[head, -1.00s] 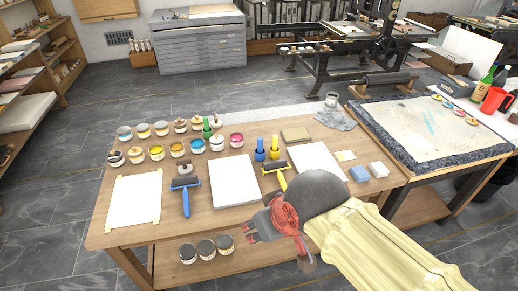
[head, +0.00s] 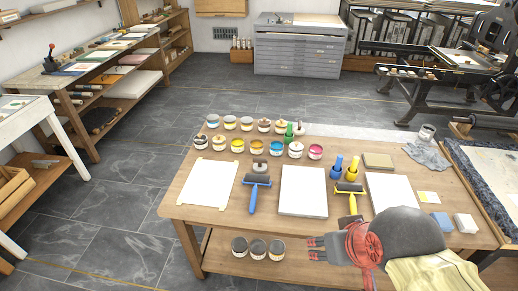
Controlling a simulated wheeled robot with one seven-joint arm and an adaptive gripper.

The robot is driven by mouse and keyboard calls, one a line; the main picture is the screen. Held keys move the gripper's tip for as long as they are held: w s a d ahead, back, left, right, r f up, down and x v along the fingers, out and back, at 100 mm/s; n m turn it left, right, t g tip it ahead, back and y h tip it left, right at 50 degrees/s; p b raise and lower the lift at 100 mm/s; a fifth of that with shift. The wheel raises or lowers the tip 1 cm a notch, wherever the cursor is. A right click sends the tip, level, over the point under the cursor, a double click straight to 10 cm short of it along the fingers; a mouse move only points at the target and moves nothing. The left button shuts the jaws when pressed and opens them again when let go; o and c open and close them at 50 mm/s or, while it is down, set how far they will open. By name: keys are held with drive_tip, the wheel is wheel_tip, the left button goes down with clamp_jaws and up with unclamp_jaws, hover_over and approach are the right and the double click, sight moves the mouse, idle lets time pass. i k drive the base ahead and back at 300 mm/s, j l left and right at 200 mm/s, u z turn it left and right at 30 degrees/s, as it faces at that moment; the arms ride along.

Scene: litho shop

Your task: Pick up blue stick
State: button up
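I cannot single out one blue stick for certain. A roller with a blue handle (head: 254,196) lies left of the white block (head: 303,190). My gripper (head: 314,248) is in front of the table's front edge, at the lower right, nearer to me than all of these. It is apart from them and no held thing shows. Its dark fingers are too small to tell whether they are open.
Several ink jars (head: 238,146) stand in rows at the table's back left. A yellow-handled roller (head: 350,196), a light blue block (head: 442,222) and a white block (head: 466,223) lie on the right. Shelving (head: 110,62) lines the left wall. The grey floor (head: 115,215) between is clear.

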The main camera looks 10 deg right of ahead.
sight(337, 168)
drive_tip(key=i+l, duration=0.3)
drive_tip(key=i, duration=0.15)
drive_tip(key=i+l+z, duration=0.1)
drive_tip(key=i+l, duration=0.25)
drive_tip(key=i, duration=0.1)
